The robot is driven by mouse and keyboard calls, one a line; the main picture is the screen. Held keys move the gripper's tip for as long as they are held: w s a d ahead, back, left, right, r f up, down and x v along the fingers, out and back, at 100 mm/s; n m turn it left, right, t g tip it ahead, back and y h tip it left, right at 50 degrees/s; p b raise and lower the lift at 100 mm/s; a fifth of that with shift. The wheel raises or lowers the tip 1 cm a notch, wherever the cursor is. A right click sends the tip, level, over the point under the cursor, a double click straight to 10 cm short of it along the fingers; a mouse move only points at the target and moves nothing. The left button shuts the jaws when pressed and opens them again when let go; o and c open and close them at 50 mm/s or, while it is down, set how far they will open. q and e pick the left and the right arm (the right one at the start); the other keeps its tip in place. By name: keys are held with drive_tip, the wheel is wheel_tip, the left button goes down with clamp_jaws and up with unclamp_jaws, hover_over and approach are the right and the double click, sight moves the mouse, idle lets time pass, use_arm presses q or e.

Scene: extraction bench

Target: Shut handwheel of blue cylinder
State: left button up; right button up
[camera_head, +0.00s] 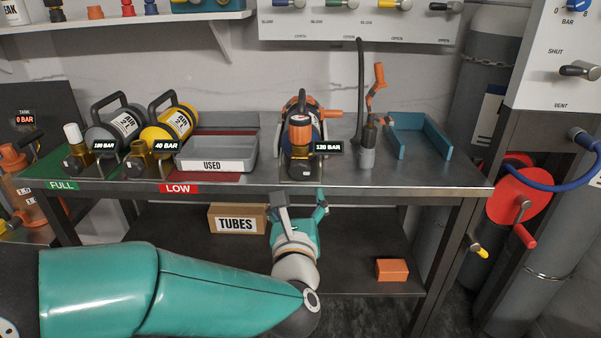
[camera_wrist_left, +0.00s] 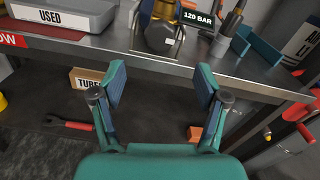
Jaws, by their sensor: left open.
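The blue cylinder (camera_head: 316,131) lies in a cradle at the middle of the bench, with a dark body and orange trim. An orange knob, apparently its handwheel (camera_head: 299,131), stands upright at its front, beside the "120 BAR" tag. In the left wrist view the cylinder's front fitting (camera_wrist_left: 161,38) shows at the top, partly cut off by the frame. My left gripper (camera_head: 301,203) is open and empty, in front of the bench edge and below the fitting. Its two fingers (camera_wrist_left: 160,82) are spread wide and apart from the cylinder. My right gripper is not in view.
The bench's front edge (camera_head: 390,192) lies between the gripper and the cylinder. A grey "USED" tray (camera_head: 246,151) is to the left, beside the yellow cylinder (camera_head: 178,119). A hose stand (camera_head: 366,158) and teal tray (camera_head: 439,137) are to the right. A "TUBES" box (camera_head: 222,214) sits below.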

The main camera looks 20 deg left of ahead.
sight(300, 174)
use_arm(q)
drive_tip(key=x, duration=1)
drive_tip(key=shift+w+f+p, duration=0.1)
drive_tip(key=shift+w+p, duration=0.25)
drive_tip(key=shift+p, duration=0.05)
